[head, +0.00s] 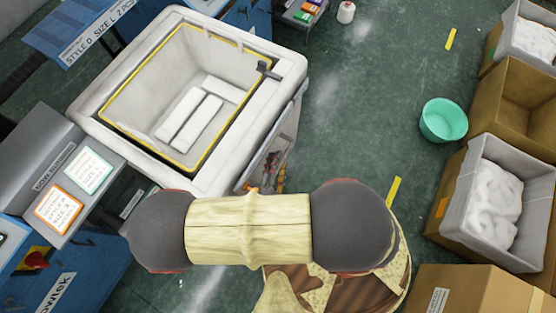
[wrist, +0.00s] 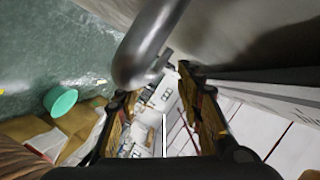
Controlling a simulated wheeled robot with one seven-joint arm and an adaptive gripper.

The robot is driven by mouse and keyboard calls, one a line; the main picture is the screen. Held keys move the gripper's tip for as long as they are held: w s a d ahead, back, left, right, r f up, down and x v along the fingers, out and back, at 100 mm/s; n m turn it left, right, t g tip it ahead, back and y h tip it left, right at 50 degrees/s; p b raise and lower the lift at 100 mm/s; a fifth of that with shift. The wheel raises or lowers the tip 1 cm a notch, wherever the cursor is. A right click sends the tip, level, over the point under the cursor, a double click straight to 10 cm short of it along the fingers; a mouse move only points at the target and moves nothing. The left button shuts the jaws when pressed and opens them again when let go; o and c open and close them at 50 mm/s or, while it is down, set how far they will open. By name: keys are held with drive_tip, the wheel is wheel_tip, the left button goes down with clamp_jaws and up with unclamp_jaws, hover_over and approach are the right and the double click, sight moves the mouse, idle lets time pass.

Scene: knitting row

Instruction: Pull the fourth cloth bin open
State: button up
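A large off-white bin (head: 190,12) with a padded rim and a yellow-edged inner opening stands at upper left in the head view, with pale oblong pieces inside. A small dark handle or latch (head: 268,70) sits on its right rim. I cannot tell which bin counts as the fourth. In the wrist view, my gripper (wrist: 153,82) has its two fingers apart with nothing clasped between them. A thick grey metal bar (wrist: 150,45) with a rounded end lies just beyond the fingertips, close to a pale wall. Whether they touch is unclear.
A teal basin (head: 443,119) stands on the green floor. Cardboard boxes (head: 520,95) and a grey bin of white stuffing (head: 468,205) line the right side. Grey and blue machines with label cards (head: 60,207) stand at left. The middle floor aisle is clear.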

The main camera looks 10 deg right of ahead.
wheel_tip(320, 180, up, 8)
idle(0.4)
drive_tip(key=shift+a, duration=0.1)
